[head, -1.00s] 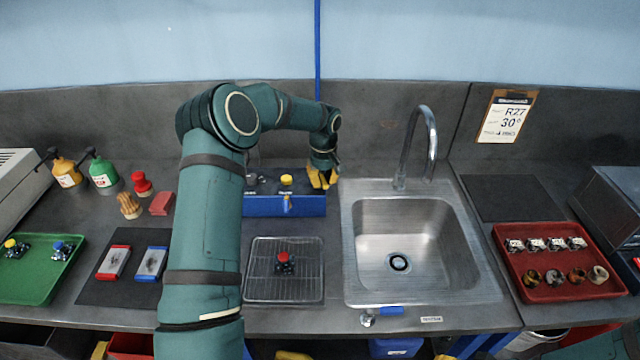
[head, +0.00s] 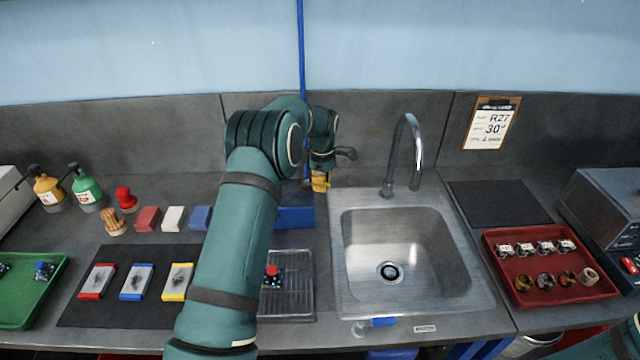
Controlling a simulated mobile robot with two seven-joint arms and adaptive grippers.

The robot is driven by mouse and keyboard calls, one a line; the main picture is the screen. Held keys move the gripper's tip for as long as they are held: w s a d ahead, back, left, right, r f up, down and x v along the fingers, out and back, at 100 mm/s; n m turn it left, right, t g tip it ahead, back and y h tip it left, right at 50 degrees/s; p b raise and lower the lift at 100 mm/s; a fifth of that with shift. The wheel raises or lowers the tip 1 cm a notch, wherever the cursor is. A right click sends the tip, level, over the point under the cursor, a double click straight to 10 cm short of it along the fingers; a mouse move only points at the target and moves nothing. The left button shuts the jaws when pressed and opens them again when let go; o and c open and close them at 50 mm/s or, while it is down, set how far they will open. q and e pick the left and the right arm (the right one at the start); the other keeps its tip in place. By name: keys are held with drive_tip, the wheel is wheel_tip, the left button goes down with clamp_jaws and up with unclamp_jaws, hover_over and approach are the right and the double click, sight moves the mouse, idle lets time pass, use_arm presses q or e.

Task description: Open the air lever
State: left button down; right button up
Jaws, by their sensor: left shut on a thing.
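My left gripper (head: 320,184) is at the back of the bench, near the foot of the blue air line (head: 302,90) and just left of the sink. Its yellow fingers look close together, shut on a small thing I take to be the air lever. The lever itself is hidden by the fingers and wrist, so its angle cannot be told. A blue box (head: 296,217) stands in front of the gripper, mostly covered by my left arm. My right gripper is out of view.
The steel sink (head: 350,290) with its tall tap (head: 417,150) lies right of the gripper. A wire rack (head: 299,290) is in front of the blue box. A red tray (head: 497,290) is at right, a green tray (head: 52,285) at left. Coloured blocks (head: 173,218) stand left of my arm.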

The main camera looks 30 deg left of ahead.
use_arm(q)
drive_tip(key=shift+w+a+f+n+p, duration=0.15)
drive_tip(key=shift+w+n+p, duration=0.15)
drive_tip(key=shift+n, duration=0.55)
drive_tip(key=shift+w+a+n+p, duration=0.15)
drive_tip(key=shift+w+n, duration=0.2)
drive_tip(key=shift+n, duration=0.5)
drive_tip(key=c, duration=0.9)
unclamp_jaws()
drive_tip(key=shift+w, duration=0.1)
wheel_tip(320, 180, up, 12)
